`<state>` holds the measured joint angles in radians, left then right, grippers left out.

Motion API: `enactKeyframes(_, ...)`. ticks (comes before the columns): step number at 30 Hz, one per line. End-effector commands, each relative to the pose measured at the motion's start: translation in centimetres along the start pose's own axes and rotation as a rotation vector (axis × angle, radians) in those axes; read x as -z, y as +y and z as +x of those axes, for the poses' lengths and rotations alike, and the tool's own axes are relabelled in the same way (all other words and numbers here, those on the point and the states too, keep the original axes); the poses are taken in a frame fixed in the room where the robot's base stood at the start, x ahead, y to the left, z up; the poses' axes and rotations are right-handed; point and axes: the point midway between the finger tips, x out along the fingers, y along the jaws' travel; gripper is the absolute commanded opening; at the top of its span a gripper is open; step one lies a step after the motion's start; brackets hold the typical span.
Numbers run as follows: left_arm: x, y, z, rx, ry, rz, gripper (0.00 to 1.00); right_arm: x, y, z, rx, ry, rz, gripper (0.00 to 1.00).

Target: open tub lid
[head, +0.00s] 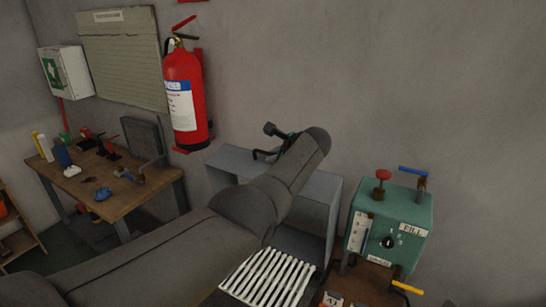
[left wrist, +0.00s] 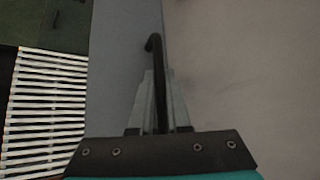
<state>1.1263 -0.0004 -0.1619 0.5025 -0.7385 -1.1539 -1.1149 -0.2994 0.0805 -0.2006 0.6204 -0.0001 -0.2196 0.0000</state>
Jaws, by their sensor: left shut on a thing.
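A grey-blue box-shaped tub (head: 325,192) stands against the wall, partly behind my left arm. My left gripper (head: 262,152) is over its back left part, and the fingertips are small and dark there. In the left wrist view my left gripper (left wrist: 157,100) is shut on a thin dark bent handle (left wrist: 153,45), which runs up between the two grey fingers. A plain grey surface (left wrist: 112,50) lies left of the handle. The arm hides much of the tub's top, so I cannot tell how far the lid is raised. My right gripper is not in view.
A white slatted rack (head: 268,279) lies in front of the tub and shows in the left wrist view (left wrist: 45,105). A green control box (head: 392,222) with levers stands to the right. A red fire extinguisher (head: 184,98) hangs behind. A cluttered wooden bench (head: 150,195) is at left.

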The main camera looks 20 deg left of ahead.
Motion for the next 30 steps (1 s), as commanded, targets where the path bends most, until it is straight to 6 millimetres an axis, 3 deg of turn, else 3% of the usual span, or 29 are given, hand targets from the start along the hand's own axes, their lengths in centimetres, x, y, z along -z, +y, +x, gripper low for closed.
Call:
enactKeyframes(13, 0.00, 0.08, 0.08, -0.003, -0.001, -0.001, 0.00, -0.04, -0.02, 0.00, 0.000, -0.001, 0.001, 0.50)
enactKeyframes(14, -0.01, 0.08, 0.08, -0.003, -0.001, -0.001, 0.18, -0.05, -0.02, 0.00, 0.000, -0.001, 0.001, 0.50)
enactKeyframes(21, 0.01, 0.07, 0.06, -0.002, -0.001, 0.000, 0.44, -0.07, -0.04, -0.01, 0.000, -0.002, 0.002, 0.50)
enactKeyframes(30, 0.07, 0.07, 0.00, -0.002, 0.000, 0.000, 0.44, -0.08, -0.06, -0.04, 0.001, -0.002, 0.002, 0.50)
